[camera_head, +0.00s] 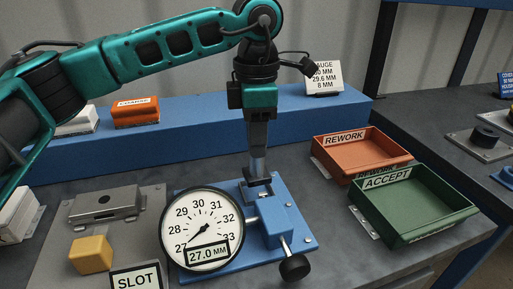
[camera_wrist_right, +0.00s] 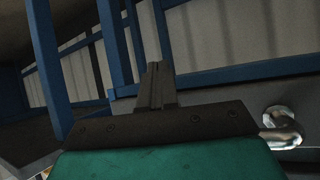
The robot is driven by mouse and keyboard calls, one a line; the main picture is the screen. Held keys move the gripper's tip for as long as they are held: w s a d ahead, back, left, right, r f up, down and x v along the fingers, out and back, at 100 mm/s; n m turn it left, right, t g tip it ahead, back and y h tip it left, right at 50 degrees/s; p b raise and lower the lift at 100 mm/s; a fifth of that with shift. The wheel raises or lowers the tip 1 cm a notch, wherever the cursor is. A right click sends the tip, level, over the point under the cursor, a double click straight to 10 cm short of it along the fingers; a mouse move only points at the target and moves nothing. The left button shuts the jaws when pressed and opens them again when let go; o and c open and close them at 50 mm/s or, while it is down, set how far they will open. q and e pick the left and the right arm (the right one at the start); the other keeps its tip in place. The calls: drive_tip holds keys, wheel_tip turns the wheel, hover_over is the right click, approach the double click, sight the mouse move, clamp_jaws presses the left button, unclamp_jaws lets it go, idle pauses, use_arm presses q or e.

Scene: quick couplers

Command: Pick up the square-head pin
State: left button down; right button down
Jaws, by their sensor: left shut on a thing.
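My left gripper (camera_head: 258,172) points straight down over the blue gauge stand (camera_head: 295,225) in the head view. Its fingers are shut on a small grey piece between the gauge's jaws, taken to be the square-head pin; the fingers and the gauge hide most of it. The round dial (camera_head: 203,228) in front reads 27.0 MM. My right gripper (camera_wrist_right: 155,85) shows only in the right wrist view, with its fingers together and nothing seen between them.
An orange REWORK tray (camera_head: 362,152) and a green ACCEPT tray (camera_head: 415,205) stand on the right, both empty. A yellow block (camera_head: 91,254), a grey metal fixture (camera_head: 105,205) and a SLOT sign (camera_head: 136,281) are at the left. A blue ledge (camera_head: 190,140) runs behind.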

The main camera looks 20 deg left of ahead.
use_arm(q)
wheel_tip(320, 180, up, 16)
drive_tip(key=p, duration=0.2)
drive_tip(key=shift+r+p, duration=0.2)
drive_tip(key=shift+p, duration=0.15)
